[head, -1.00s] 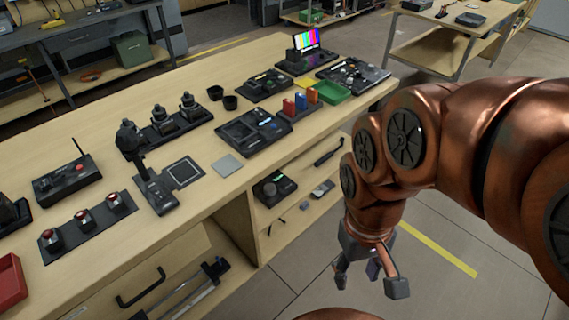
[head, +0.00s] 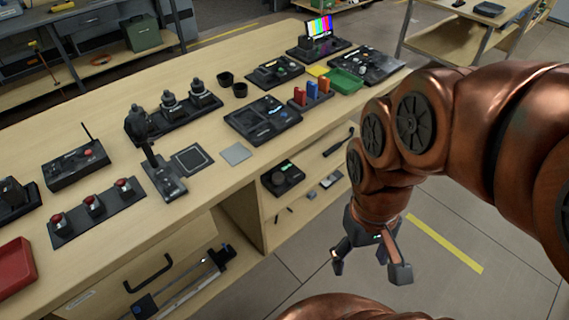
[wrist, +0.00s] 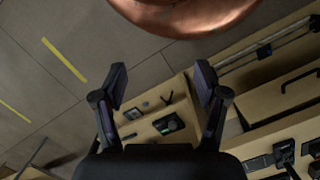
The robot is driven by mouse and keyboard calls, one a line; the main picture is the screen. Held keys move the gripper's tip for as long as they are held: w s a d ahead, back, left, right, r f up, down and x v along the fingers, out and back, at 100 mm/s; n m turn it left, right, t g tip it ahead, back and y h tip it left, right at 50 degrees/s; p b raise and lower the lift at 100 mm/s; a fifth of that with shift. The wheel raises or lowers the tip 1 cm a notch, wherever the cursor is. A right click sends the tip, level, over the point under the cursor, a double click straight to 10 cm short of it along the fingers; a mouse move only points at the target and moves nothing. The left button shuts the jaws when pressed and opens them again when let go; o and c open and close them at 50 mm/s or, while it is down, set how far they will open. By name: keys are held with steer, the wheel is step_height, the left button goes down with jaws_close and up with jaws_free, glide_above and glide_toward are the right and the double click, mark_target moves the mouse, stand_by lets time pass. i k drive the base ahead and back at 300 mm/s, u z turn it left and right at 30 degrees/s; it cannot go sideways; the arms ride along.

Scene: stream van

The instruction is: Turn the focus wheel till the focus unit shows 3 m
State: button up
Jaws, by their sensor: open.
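A small black unit with a round dark wheel, seemingly the focus unit (head: 283,177), stands on the shelf under the bench top. It also shows in the wrist view (wrist: 168,124), between my fingers and beyond them, with a small green display. The figures on it are too small to read. My gripper (head: 369,268) is open and empty, pointing down over the floor in front of the bench, to the right of the unit and apart from it. In the wrist view both fingers of my gripper (wrist: 160,80) are spread wide.
The bench top (head: 120,110) carries several control boxes, a joystick unit (head: 160,175) and a colour-bar screen (head: 320,25). Small loose items (head: 331,179) lie beside the unit on the shelf, and a dark rod-like tool (head: 338,142) behind it. The floor (head: 450,215) beside the bench is clear.

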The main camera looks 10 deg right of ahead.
mark_target(279, 179)
steer(key=u, duration=2.05)
steer(key=k, duration=0.7)
steer(key=z, duration=0.95)
steer(key=i, duration=0.5)
steer(key=u, duration=0.05)
